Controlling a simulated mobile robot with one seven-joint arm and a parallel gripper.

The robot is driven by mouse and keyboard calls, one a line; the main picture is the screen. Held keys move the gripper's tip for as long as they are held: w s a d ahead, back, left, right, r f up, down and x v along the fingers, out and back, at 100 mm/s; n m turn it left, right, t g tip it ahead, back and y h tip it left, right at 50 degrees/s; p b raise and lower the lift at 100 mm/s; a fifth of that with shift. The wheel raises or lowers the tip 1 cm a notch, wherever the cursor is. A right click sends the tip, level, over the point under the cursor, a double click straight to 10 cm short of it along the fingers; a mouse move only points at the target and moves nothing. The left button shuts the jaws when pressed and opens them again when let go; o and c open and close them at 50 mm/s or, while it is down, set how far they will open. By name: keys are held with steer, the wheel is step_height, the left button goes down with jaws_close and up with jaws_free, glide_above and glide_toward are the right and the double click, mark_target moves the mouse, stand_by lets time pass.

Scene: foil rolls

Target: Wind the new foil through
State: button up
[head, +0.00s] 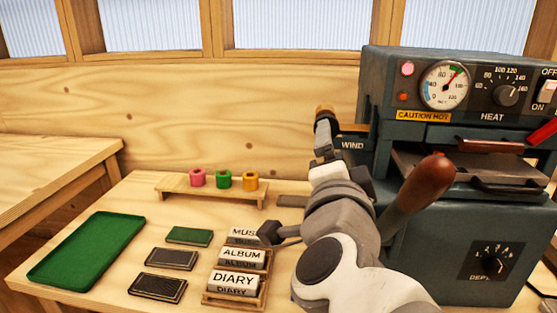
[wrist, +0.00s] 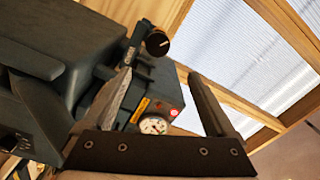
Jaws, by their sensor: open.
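The stamping machine (head: 400,150) stands at the right in the head view. Its "WIND" label (head: 352,145) is on its left side, beside a small brown-capped knob (head: 325,110). In the wrist view a dark round knob (wrist: 157,42) on an arm shows beyond the fingertips. My gripper (wrist: 162,73) is open and empty, with its fingers spread on either side of the line to that knob and apart from it. In the head view my wrist lies just below the knob, and my fingertips are hard to make out. Pink (head: 197,178), green (head: 223,180) and gold (head: 250,181) rolls stand on a wooden rack.
A brown-handled lever (head: 430,177) rises close to my arm. A yellow plate (head: 423,116) reads "CAUTION HOT". A green tray (head: 88,250), dark books (head: 171,259) and labelled blocks (head: 236,281) lie on the table left of my arm.

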steer(key=b+v, duration=0.1)
steer(key=v, duration=0.2)
steer(key=shift+s, duration=0.1)
stand_by(0.8)
